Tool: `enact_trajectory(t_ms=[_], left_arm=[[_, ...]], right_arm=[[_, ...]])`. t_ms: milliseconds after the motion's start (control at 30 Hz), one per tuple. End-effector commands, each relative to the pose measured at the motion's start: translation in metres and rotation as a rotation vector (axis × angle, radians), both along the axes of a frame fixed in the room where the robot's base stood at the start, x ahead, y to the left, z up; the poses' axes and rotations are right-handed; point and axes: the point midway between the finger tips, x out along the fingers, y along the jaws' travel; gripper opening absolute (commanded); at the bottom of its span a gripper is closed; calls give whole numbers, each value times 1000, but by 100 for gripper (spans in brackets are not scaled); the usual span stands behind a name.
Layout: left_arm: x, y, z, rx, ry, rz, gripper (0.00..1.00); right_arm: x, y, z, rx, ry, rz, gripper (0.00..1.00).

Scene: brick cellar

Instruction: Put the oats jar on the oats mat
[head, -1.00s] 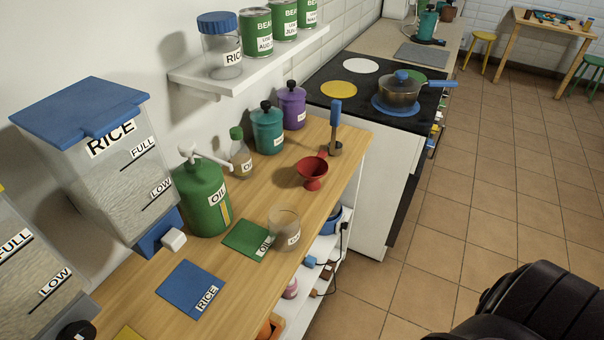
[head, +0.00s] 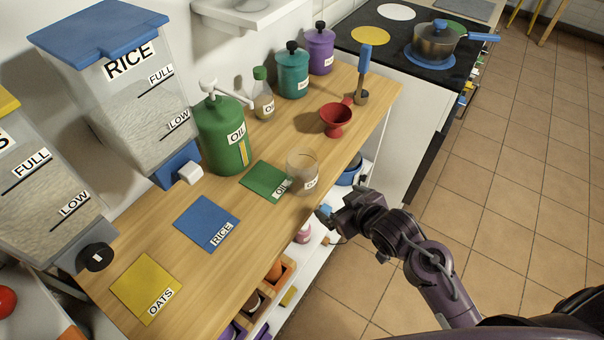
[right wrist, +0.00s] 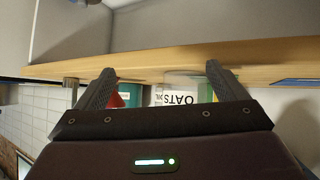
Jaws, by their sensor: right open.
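The oats jar (head: 302,163) is a clear, open-topped jar with a white label. It stands upright on the wooden counter near its front edge, touching or just beside the green OIL mat (head: 262,180). The yellow OATS mat (head: 140,284) lies bare at the lower left, beyond the blue RICE mat (head: 206,222). My right gripper (head: 334,212) is in front of the counter edge, near the jar and apart from it. In the right wrist view the gripper (right wrist: 158,69) is open and empty, with the OATS label (right wrist: 176,97) showing between its fingers. My left gripper is not seen.
A green oil pump bottle (head: 222,135), a small oil bottle (head: 263,97) and a red funnel (head: 336,119) stand around the jar. Rice (head: 120,90) and oats (head: 40,190) dispensers line the wall. A white lower shelf (head: 312,250) holds several items.

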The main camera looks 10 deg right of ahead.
Motion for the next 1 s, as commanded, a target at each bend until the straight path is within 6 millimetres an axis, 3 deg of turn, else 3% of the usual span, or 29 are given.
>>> enact_trajectory(t_ms=[33, 400, 733, 1000], left_arm=[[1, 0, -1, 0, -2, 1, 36], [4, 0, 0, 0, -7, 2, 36], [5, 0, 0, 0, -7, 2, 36], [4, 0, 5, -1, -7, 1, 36]], right_arm=[[5, 3, 16, 8, -53, 28, 92], [32, 20, 27, 159, -276, 205, 92], [36, 22, 50, 406, -468, 397, 92], [44, 31, 59, 471, -505, 431, 92]])
